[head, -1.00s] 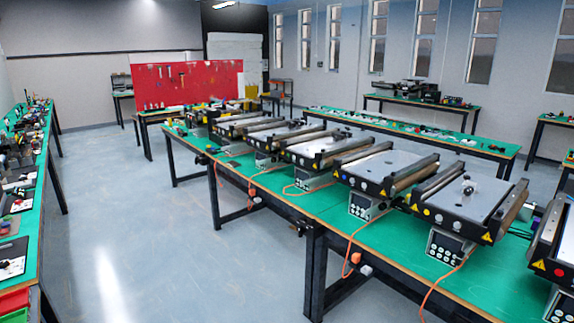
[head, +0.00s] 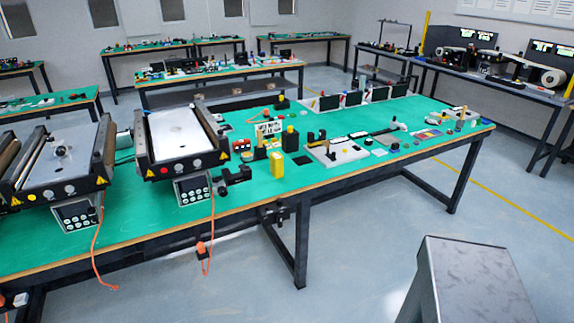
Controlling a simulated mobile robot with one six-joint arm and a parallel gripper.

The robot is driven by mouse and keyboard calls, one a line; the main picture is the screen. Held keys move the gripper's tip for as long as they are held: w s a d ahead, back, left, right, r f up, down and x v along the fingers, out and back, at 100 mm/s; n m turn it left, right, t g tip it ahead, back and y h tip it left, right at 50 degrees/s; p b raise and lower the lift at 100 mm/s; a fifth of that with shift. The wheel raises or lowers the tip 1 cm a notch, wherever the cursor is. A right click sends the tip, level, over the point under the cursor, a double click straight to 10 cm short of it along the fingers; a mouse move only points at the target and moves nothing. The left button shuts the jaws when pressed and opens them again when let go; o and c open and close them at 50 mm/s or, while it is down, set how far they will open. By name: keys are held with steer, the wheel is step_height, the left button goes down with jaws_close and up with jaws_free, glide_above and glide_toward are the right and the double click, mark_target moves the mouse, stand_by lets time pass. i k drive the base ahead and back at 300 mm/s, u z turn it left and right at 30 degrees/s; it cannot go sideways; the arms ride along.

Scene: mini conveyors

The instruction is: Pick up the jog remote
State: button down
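I cannot pick out the jog remote for certain among the small items on the green workbench (head: 325,172). A small box with red and green buttons (head: 241,146) stands on the bench to the right of the nearest conveyor (head: 180,138). Keypad boxes sit under the conveyor fronts, one under the nearest conveyor (head: 193,190) and one under the conveyor to its left (head: 75,214). My gripper is not in view.
A yellow block (head: 276,165), a black clamp-like part (head: 234,178) and a white fixture plate (head: 335,153) lie on the bench. An orange cable (head: 96,250) hangs over its front edge. A grey metal block (head: 470,280) fills the lower right. Floor in front is clear.

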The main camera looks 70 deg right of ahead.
mark_target(276, 164)
steer(key=u, duration=0.7)
steer(key=k, duration=0.15)
steer(key=z, duration=3)
steer(key=i, duration=0.6)
steer(key=z, duration=0.1)
steer(key=k, duration=0.6)
steer(key=z, duration=0.05)
